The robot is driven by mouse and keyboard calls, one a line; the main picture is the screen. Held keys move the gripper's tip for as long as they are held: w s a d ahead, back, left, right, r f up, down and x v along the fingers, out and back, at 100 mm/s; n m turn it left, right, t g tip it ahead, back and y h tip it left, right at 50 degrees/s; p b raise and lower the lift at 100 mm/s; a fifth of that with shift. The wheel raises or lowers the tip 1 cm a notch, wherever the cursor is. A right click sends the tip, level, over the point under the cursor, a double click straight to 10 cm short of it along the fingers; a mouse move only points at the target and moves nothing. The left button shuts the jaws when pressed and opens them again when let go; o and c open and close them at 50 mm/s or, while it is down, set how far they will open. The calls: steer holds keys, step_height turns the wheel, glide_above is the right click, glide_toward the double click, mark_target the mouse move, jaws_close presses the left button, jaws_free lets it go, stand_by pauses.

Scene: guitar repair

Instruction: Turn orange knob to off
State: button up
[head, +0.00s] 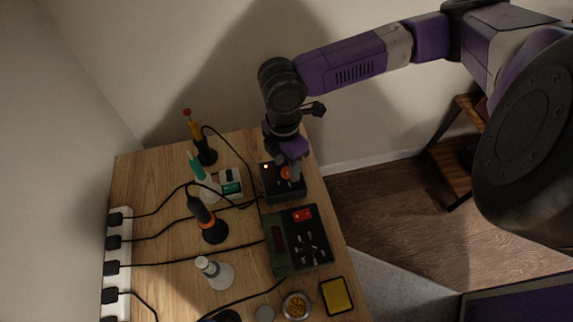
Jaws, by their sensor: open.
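The orange knob (286,173) is on the top of a small black box (284,191) near the table's far right edge. A small pale light (266,166) shows on the same box, left of the knob. My gripper (294,172) points down over the box, right at the knob. Its jaws are open, and one finger covers part of the knob. I cannot tell whether the fingers touch the knob. The knob's pointer and markings are too small to read.
A larger dark station (285,263) with a red switch (302,215) stands nearer. Soldering irons in stands, including an orange-ringed one (214,232), and cables lie left. A white power strip (117,252) runs along the left edge. A yellow sponge tray (336,296) sits at front right.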

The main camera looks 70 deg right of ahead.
steer(key=shift+f, duration=0.45)
steer(key=shift+c, duration=0.5)
jaws_close()
steer(key=shift+n, duration=0.4)
steer(key=n+p, duration=0.1)
steer(key=n, duration=0.3)
steer(key=shift+r+n, duration=0.1)
steer(key=shift+n, duration=0.2)
steer(key=n+p, duration=0.1)
steer(key=n, duration=0.4)
steer(key=shift+h, duration=0.4)
steer(key=shift+n, duration=0.4)
